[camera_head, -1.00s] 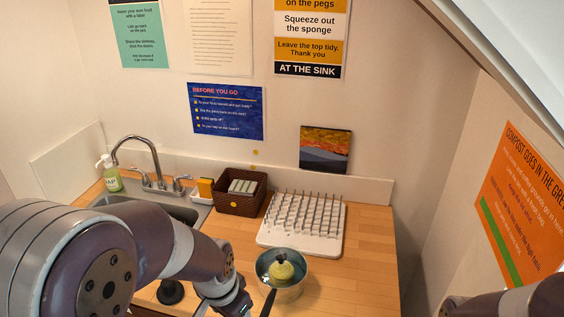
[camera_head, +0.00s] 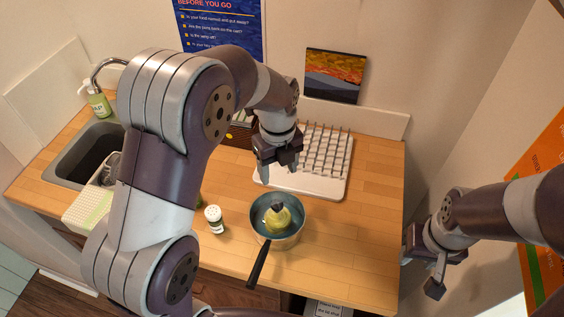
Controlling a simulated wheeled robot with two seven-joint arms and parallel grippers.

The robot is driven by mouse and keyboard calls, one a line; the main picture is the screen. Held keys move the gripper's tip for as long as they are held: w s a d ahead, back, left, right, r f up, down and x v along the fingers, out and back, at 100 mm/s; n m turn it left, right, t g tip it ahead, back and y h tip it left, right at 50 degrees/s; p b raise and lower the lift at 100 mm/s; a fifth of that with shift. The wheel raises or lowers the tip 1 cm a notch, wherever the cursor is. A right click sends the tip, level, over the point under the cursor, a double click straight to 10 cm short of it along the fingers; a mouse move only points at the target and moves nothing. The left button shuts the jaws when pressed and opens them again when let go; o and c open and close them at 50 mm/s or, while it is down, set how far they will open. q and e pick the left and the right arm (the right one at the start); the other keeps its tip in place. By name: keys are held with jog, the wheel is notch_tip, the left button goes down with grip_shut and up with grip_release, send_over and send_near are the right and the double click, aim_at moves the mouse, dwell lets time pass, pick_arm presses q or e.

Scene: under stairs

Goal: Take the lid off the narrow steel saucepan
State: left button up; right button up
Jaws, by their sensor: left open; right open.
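The small steel saucepan (camera_head: 294,241) stands on the wooden counter near its front, with a dark handle (camera_head: 258,263) toward me. Its round top looks teal inside the rim, with a yellow-green piece (camera_head: 274,222) with a dark tip in the middle. I cannot tell whether that piece is a lid's knob or something lying inside. My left gripper (camera_head: 279,163) is open and empty, pointing down behind the saucepan over the front of the drying rack, apart from the pan. My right gripper (camera_head: 424,272) is open and empty beyond the counter's right edge.
A white pegged drying rack (camera_head: 325,187) stands behind the saucepan. A white-topped jar (camera_head: 214,219) stands left of it. The sink (camera_head: 78,160) and soap bottle (camera_head: 99,104) are far left. The counter (camera_head: 372,225) right of the pan is clear. A wall with an orange poster is at right.

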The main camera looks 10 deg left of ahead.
aim_at(277, 204)
pick_arm(q)
jog(key=s+f+p, duration=0.1)
jog(key=s+f, duration=0.1)
jog(key=s, duration=0.1)
jog(key=shift+f, duration=0.3)
jog(key=shift+s+f+p, duration=0.25)
jog(key=shift+f+p, duration=0.15)
jog(key=shift+f, duration=0.65)
jog(key=f, duration=0.1)
jog(key=w+f, duration=0.1)
jog(key=f, duration=0.1)
jog(key=w+f+p, duration=0.1)
jog(key=f, duration=0.1)
jog(key=shift+f, duration=0.55)
jog(key=shift+s, duration=0.5)
jog(key=shift+w+f, duration=0.1)
jog(key=shift+w, duration=0.2)
grip_shut()
jog(key=c, duration=0.9)
grip_release()
jog(key=shift+s, duration=0.1)
grip_shut()
pick_arm(e)
jog(key=s+r, duration=0.1)
jog(key=r, duration=0.1)
jog(key=s+r, duration=0.1)
jog(key=r, duration=0.1)
jog(key=shift+s, duration=0.1)
